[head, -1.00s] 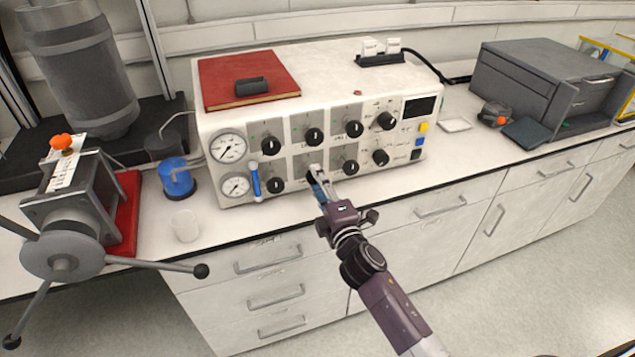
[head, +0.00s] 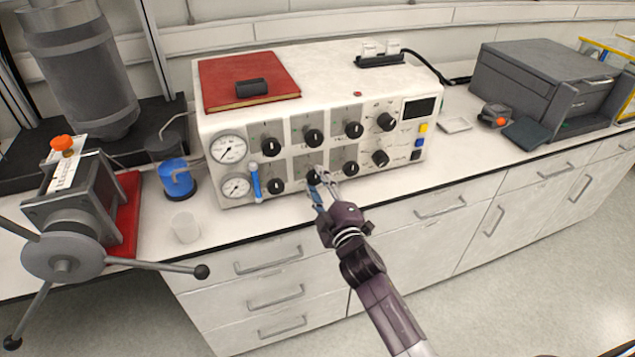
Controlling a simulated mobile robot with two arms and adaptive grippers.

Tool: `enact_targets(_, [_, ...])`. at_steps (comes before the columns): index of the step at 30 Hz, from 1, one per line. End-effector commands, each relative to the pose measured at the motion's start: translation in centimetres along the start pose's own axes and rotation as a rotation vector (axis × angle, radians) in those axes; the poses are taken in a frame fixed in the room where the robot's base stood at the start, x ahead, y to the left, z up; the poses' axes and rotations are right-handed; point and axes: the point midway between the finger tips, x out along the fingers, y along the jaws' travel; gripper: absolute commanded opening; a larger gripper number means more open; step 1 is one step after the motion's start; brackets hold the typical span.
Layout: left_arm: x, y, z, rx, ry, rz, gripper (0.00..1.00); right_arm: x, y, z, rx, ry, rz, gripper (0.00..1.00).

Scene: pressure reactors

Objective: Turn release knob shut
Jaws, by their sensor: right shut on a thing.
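The white control box (head: 330,85) stands on the bench with two rows of black knobs on its front. My right gripper (head: 319,182) is at the lower row, with its fingers shut on a black knob (head: 313,176), the second from the left in that row. The fingers partly hide this knob, so I cannot read its pointer or its label. My left gripper is not in view.
A glass beaker (head: 186,227) stands near the bench edge. A spoked handwheel (head: 62,258) is at the left. A red book (head: 220,75) lies on top of the box.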

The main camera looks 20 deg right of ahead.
Motion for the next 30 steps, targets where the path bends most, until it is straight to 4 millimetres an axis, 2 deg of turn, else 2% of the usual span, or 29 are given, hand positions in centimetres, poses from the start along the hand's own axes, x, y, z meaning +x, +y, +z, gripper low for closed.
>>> enact_targets(8, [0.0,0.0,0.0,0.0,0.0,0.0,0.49,-0.1,-0.2,0.1,0.003,-0.002,-0.004,0.07])
enact_targets(9, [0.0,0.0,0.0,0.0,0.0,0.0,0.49,-0.1,-0.2,0.1,0.003,-0.002,-0.004,0.35])
enact_targets(13, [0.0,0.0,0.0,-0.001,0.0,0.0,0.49,0.0,-0.2,0.1,0.002,-0.002,-0.003,0.49])
enact_targets(23, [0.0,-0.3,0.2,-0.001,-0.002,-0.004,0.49,-0.3,-0.1,0.1,0.0,-0.001,-0.002,0.49])
enact_targets(26, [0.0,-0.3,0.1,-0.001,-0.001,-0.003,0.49,-1.4,-0.1,0.1,0.0,-0.001,-0.002,0.49])
enact_targets(30, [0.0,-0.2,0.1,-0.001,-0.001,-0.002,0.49,-4.0,-0.2,0.1,0.001,-0.002,-0.004,0.49])
